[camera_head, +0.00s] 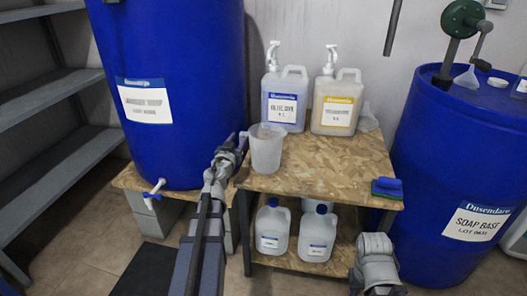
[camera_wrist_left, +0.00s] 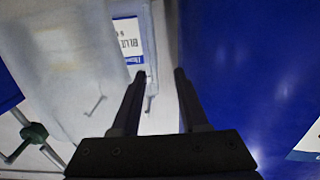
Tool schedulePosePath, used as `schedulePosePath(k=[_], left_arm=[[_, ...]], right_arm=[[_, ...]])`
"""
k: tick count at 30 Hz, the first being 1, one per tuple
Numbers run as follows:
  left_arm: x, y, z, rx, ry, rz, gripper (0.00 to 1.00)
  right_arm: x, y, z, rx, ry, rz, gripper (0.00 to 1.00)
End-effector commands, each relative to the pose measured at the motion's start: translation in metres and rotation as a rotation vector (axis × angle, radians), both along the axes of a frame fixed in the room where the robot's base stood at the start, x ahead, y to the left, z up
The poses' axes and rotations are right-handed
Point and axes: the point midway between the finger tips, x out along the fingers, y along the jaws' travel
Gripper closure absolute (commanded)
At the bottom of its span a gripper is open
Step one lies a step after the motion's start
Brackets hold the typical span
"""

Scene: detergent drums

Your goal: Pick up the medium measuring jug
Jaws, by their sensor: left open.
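A translucent white measuring jug (camera_head: 266,150) stands upright at the left front of the wooden bench top. It fills much of the left of the left wrist view (camera_wrist_left: 60,70), close to the camera. My left gripper (camera_head: 238,137) is just left of the jug, at about its upper half. In the left wrist view the two dark fingers (camera_wrist_left: 160,73) are apart, with a pale strip between and beyond them; I cannot tell whether it is the jug's handle. Nothing is gripped. Part of my right arm shows at the lower right, but its fingers do not.
Two pump bottles, blue-labelled (camera_head: 284,98) and yellow-labelled (camera_head: 336,103), stand behind the jug. Large blue drums stand left (camera_head: 175,80) and right (camera_head: 430,150). Bottles stand on the lower shelf.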

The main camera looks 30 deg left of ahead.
Motion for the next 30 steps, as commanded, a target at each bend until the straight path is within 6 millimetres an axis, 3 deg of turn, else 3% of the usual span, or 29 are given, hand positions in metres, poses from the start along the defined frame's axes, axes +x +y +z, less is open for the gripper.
schedulePosePath(k=[9, 17, 28, 30], left_arm=[[0.045, 0.005, -0.003, 0.000, 0.000, -0.001, 0.56], [0.046, 0.005, -0.003, 0.000, 0.000, 0.000, 0.57], [0.046, 0.005, -0.003, 0.000, 0.000, 0.000, 0.99], [0.046, 0.005, -0.003, 0.000, 0.000, -0.001, 1.00]], right_arm=[[0.000, 0.000, -0.003, 0.000, 0.000, 0.001, 0.50], [0.000, 0.000, -0.003, 0.000, 0.000, 0.001, 0.50], [0.000, 0.000, -0.003, 0.000, 0.000, 0.001, 0.50], [0.000, 0.000, -0.003, 0.000, 0.000, 0.001, 0.50]])
